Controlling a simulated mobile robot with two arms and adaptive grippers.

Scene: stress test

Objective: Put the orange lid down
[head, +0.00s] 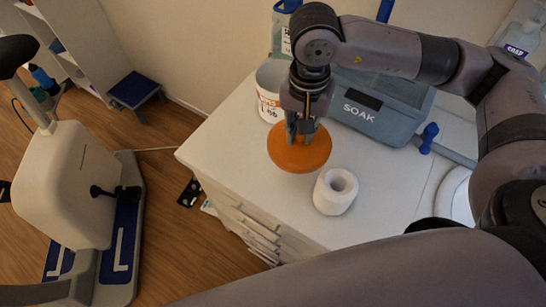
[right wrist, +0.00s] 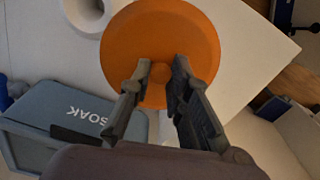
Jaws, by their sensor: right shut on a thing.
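The orange lid (head: 301,153) is a round disc with a raised knob in the middle. My right gripper (head: 301,130) is over it from above, shut on its knob. The lid also shows in the right wrist view (right wrist: 190,35), with the two fingers of the right gripper (right wrist: 162,72) on either side of the knob. The lid is over the white counter (head: 225,148); I cannot tell whether it touches the top. My left gripper is not in view.
A white roll (head: 335,191) stands just right of the lid. A white tub (head: 270,92) and a grey-blue SOAK box (head: 372,112) stand behind it. A blue-handled tool (head: 428,137) lies to the right. The counter's left part is clear up to its edge.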

